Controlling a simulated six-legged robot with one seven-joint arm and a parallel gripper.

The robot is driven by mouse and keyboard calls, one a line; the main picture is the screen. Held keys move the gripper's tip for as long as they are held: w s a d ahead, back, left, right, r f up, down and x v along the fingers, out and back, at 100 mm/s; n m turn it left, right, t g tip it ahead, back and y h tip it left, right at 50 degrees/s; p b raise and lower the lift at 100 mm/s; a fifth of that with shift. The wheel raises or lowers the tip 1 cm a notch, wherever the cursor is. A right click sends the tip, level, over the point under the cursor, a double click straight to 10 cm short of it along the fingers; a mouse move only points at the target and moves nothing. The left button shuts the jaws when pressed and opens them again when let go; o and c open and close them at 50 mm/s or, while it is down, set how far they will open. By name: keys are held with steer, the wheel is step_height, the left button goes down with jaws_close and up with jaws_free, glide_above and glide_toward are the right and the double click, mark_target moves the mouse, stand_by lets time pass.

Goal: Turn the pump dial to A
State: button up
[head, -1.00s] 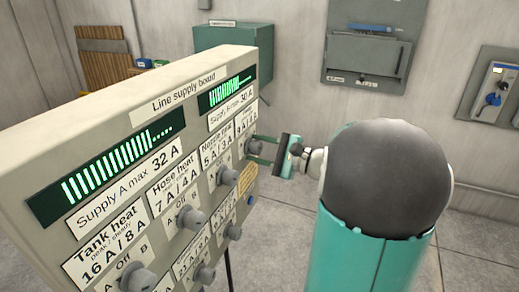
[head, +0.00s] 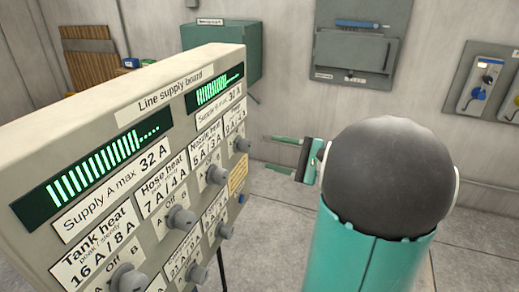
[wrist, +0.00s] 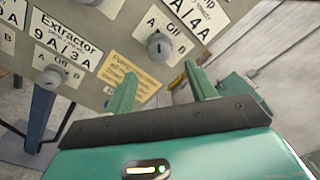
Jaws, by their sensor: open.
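The line supply board (head: 60,130) stands at the left in the head view. The grey dial at the right end of its upper row (head: 242,146) shows in the wrist view (wrist: 158,45) under a label cut off to "p" and "A / 4 A"; I take it as the pump dial. A and B marks flank it. Its exact pointer setting is too small to tell. My gripper (head: 270,152) is open and empty, apart from the dial on its right, fingers pointing at the board. In the wrist view my fingertips (wrist: 158,76) stand just below the dial.
The Extractor dial (wrist: 50,78) and an orange note (wrist: 130,75) are near it on the panel. Other dials, such as the hose heat dial (head: 181,218), run along the board. A teal cabinet (head: 225,45) stands behind. The floor to the right is free.

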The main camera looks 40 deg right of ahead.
steer(key=v, duration=0.5)
steer(key=shift+s+d, duration=0.1)
steer(key=shift+s, duration=0.1)
stand_by(0.4)
